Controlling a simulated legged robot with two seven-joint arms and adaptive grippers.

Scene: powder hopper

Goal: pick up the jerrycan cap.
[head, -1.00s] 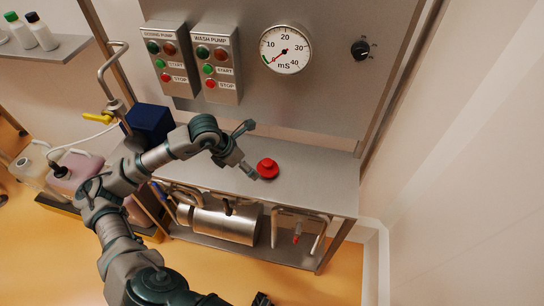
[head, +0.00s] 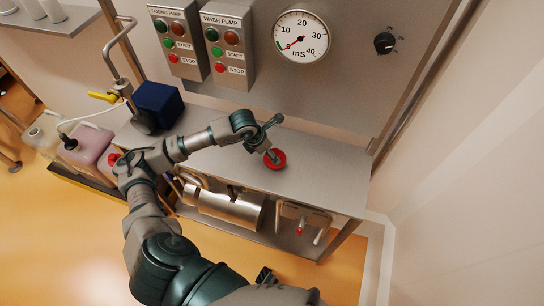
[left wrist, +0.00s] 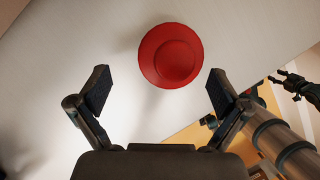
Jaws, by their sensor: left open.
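The red round cap (head: 280,160) lies on the steel bench, with a narrower raised disc on top. My left gripper (head: 273,140) is just over it, and one finger covers part of the cap in the head view. In the left wrist view the cap (left wrist: 171,55) is ahead of the open, empty fingers of my left gripper (left wrist: 158,90), a little beyond the tips. I cannot see any contact. My right gripper (left wrist: 295,84) shows small at the right of the left wrist view, away from the cap; its opening is unclear.
The steel bench (head: 325,180) is clear right of the cap. Behind stand two pump control boxes (head: 228,52) and a dial gauge (head: 302,37). A dark blue block (head: 158,103) sits at the bench's left. A pinkish jerrycan (head: 88,148) stands further left.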

